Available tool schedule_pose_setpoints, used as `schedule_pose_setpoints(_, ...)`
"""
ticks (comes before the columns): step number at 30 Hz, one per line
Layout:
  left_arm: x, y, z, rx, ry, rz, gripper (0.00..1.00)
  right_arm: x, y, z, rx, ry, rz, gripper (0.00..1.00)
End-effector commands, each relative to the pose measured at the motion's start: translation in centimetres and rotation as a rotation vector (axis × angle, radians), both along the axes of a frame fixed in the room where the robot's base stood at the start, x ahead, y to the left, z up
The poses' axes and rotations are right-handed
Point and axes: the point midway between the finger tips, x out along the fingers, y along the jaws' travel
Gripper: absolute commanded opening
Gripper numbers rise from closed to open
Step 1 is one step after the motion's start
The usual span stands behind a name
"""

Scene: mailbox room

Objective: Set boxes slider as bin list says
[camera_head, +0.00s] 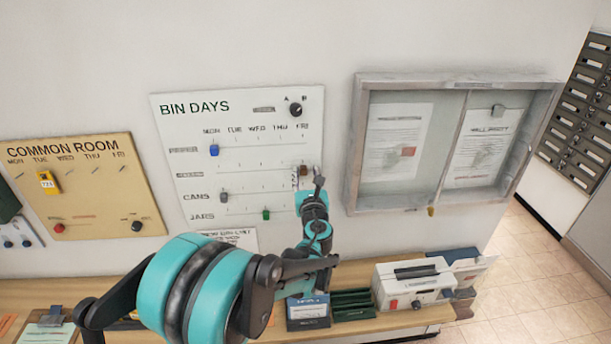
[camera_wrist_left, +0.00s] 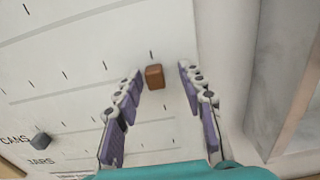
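The white BIN DAYS board (camera_head: 240,125) hangs on the wall with day columns MON to FRI. The brown slider (camera_head: 304,171) is on the second row, under FRI; that row's label is too blurred to read. The brown slider also shows in the left wrist view (camera_wrist_left: 154,76). My left gripper (camera_head: 309,181) is in front of the board's right side. Its fingers are open, one on each side of the brown slider, with no clear contact. A printed sheet (camera_head: 230,237) below the board is partly hidden by my arm. My right gripper is out of view.
Other sliders are blue (camera_head: 214,150) under MON, grey (camera_head: 224,197) near MON, and green (camera_head: 266,214) mid-row. An A/B knob (camera_head: 296,109) is at the top. A framed notice case (camera_head: 354,150) stands close right. Below, the counter holds a white box (camera_head: 410,287) and a dark green tray (camera_head: 352,306).

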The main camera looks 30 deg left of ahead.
Motion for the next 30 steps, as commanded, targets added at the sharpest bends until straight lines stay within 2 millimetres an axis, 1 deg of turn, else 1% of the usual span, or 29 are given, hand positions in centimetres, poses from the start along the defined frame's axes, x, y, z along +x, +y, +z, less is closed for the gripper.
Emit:
schedule_pose_setpoints(4,-0.3,-0.2,0.0,0.000,0.000,0.000,0.40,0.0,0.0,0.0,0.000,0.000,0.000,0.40)
schedule_pose_setpoints(7,-1.3,-0.9,0.0,0.000,0.000,-0.002,0.40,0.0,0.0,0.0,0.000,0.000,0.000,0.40)
schedule_pose_setpoints(11,-3.6,-2.3,0.0,0.000,0.000,-0.003,0.40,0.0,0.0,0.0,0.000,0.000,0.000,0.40)
schedule_pose_setpoints(15,-6.3,-4.0,0.0,0.000,0.000,-0.003,0.40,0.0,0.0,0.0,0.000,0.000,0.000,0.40)
schedule_pose_setpoints(21,-9.1,-5.8,0.0,0.001,0.001,-0.003,0.40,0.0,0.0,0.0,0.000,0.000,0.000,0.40)
schedule_pose_setpoints(25,-10.0,-6.3,0.0,0.001,0.001,-0.002,0.40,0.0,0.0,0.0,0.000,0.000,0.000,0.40)
schedule_pose_setpoints(30,-10.2,-6.4,0.0,0.001,0.001,-0.001,0.40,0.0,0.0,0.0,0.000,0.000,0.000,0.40)
